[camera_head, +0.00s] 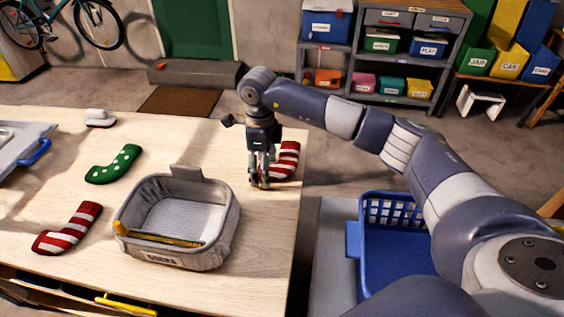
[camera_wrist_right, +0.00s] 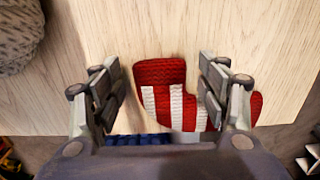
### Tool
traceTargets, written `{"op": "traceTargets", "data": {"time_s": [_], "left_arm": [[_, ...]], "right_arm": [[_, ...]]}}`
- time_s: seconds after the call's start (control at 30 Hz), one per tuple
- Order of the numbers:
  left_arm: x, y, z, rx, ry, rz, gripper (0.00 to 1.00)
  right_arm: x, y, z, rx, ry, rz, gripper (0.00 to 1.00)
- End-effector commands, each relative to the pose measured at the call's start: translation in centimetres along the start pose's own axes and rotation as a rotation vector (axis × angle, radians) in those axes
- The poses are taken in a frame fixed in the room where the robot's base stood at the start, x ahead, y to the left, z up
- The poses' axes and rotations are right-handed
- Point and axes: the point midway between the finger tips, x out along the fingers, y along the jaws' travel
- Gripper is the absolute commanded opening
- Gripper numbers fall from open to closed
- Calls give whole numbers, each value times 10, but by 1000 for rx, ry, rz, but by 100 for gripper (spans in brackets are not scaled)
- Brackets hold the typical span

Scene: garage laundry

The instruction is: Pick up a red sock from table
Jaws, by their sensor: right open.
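A red sock with white stripes (camera_head: 289,158) lies on the wooden table (camera_head: 190,130) near its right edge. My right gripper (camera_head: 260,184) is low over the table at this sock and partly hides it. In the right wrist view the gripper (camera_wrist_right: 163,85) is open, and the striped sock (camera_wrist_right: 165,75) lies between and below its fingers. I cannot tell whether the fingers touch it. A second red sock with white stripes (camera_head: 70,229) lies at the table's front left. My left gripper is not in view.
A grey basket (camera_head: 225,222) with a label stands on the table left of my right gripper. A green dotted sock (camera_head: 115,164) and a white brush-like object (camera_head: 100,118) lie farther left. A blue basket (camera_head: 392,200) stands right of the table, below my arm.

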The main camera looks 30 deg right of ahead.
Motion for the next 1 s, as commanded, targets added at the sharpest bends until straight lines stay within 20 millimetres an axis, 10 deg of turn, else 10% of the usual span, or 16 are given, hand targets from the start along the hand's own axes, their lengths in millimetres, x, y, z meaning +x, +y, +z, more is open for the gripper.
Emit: {"op": "traceTargets", "data": {"time_s": [0.23, 0.63, 1.0], "left_arm": [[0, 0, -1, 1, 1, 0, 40], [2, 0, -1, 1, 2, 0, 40], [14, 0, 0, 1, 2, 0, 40]], "right_arm": [[0, 0, 0, 0, 0, 0, 23], [-6, 0, 0, 1, -1, -1, 22], [-75, -1, 1, 0, -3, -3, 22]]}}
